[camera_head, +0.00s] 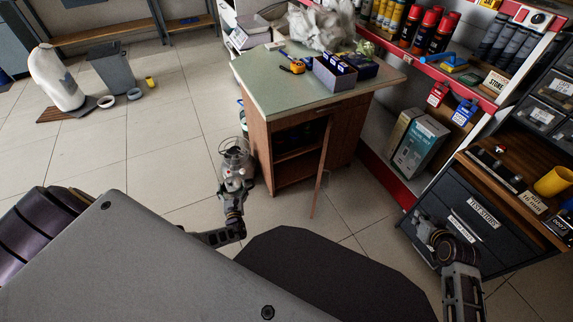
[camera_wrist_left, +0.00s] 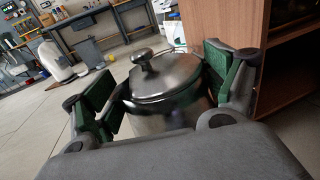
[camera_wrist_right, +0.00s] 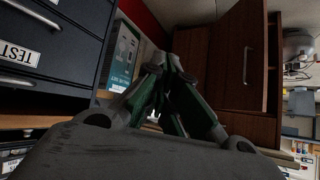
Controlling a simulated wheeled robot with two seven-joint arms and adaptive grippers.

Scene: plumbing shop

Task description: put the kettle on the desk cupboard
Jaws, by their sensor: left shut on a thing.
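A tape measure (camera_head: 293,67), a box of blue packs (camera_head: 335,78) and a crumpled white bag (camera_head: 322,28) are on the desk top. Its front left part is bare. The open door (camera_head: 321,165) juts out. A drawer unit (camera_head: 470,215) stands right.

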